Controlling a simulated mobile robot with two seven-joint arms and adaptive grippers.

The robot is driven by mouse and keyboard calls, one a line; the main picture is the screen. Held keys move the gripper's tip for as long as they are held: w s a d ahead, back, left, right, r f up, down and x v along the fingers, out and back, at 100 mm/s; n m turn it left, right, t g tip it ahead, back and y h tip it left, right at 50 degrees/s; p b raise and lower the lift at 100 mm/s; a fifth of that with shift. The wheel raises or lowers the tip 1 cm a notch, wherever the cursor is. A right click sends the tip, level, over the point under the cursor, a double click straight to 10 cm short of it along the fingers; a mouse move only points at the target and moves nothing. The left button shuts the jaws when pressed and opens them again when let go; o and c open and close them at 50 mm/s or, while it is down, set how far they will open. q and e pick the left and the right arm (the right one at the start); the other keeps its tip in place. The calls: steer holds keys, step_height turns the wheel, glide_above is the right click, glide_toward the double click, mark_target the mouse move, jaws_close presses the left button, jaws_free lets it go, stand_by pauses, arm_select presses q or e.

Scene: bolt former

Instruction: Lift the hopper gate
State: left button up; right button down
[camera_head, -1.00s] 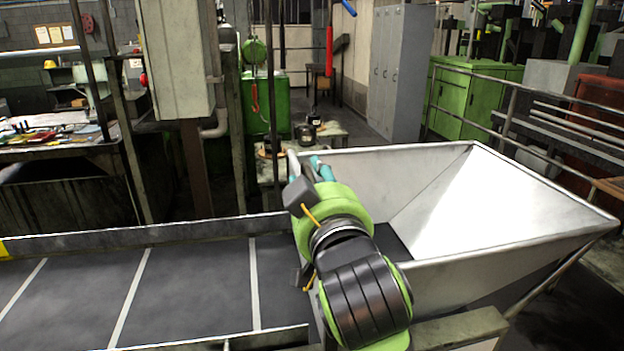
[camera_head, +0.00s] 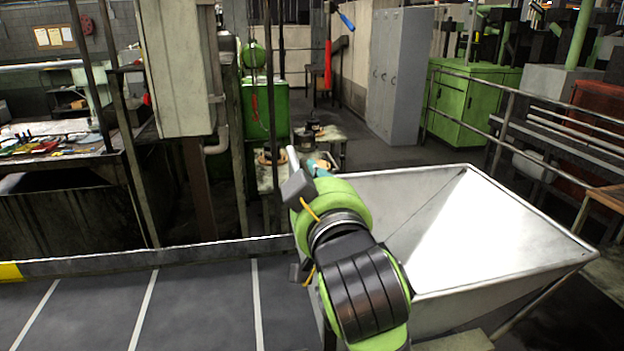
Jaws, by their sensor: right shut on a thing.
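The metal hopper (camera_head: 450,230) stands at the right, its sloped pale inner walls showing. My right arm reaches in from the bottom centre to the hopper's left end, where the belt meets it. My right gripper (camera_head: 320,168) is shut at the top of that end, slightly above the hopper's back rim. What it holds is mostly hidden behind my wrist. A narrow pale upright edge (camera_head: 292,160) shows just left of the gripper and looks like part of the hopper gate. My left gripper is not in view.
A dark conveyor belt (camera_head: 205,305) with pale cross strips runs left from the hopper, with a raised side rail (camera_head: 160,257) behind it. A grey box on a post (camera_head: 175,70) stands behind the belt. Railings (camera_head: 500,125) stand at the right.

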steer(key=shift+r, duration=0.45)
steer(key=c, duration=1.3)
jaws_free()
steer(key=shift+w+f, duration=0.1)
steer(key=shift+f, duration=0.1)
steer(key=s, duration=0.3)
steer(key=s+d, duration=0.1)
steer(key=s, duration=0.3)
steer(key=shift+s+d, duration=0.2)
